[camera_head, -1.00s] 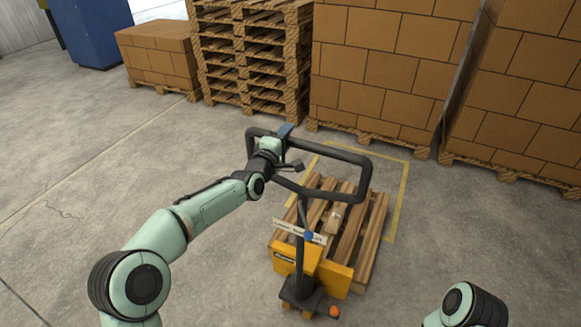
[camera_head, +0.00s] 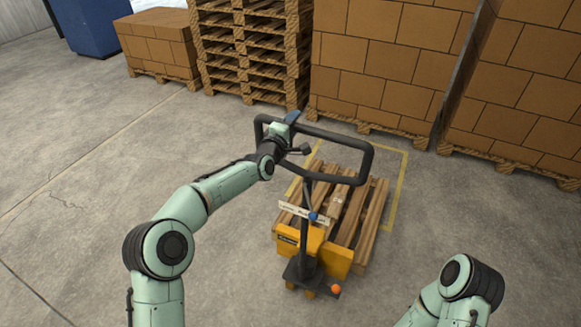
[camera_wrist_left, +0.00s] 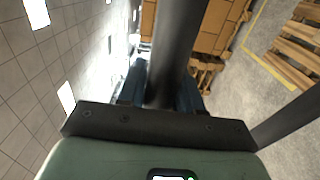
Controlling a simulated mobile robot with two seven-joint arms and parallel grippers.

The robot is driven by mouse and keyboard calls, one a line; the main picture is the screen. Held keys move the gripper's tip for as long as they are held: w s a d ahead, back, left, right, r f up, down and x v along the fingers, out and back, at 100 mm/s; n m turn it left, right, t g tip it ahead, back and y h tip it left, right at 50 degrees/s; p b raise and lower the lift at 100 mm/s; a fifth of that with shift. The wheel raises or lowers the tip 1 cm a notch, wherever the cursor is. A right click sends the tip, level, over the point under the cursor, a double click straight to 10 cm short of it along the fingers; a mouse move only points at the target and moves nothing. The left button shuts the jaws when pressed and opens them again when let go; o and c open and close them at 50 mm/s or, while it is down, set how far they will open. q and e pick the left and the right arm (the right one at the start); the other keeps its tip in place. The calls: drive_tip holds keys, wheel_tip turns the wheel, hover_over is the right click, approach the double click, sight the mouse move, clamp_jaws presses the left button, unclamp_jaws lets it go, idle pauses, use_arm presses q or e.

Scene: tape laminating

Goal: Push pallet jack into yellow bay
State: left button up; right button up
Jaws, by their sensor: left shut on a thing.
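The yellow pallet jack (camera_head: 326,256) stands ahead of me with its black loop handle (camera_head: 368,165) raised toward me. My left gripper (camera_head: 290,124) is shut on the left side of the handle. In the left wrist view the dark handle bar (camera_wrist_left: 181,50) runs between the fingers. The yellow bay outline (camera_head: 402,180) on the floor lies around the far part of the pallet; its near left part is hidden. My right arm shows at the lower right, but its gripper is out of view.
Tall carton stacks on pallets (camera_head: 375,65) stand just behind the bay, with another stack (camera_head: 520,90) at the right. Empty stacked pallets (camera_head: 255,50), a low carton stack (camera_head: 158,42) and a blue container (camera_head: 92,22) stand at the back left. The left floor is clear.

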use_arm(q)
drive_tip(key=x, duration=0.8)
drive_tip(key=shift+w+d, duration=0.2)
drive_tip(key=shift+d, duration=0.05)
drive_tip(key=shift+r, duration=0.15)
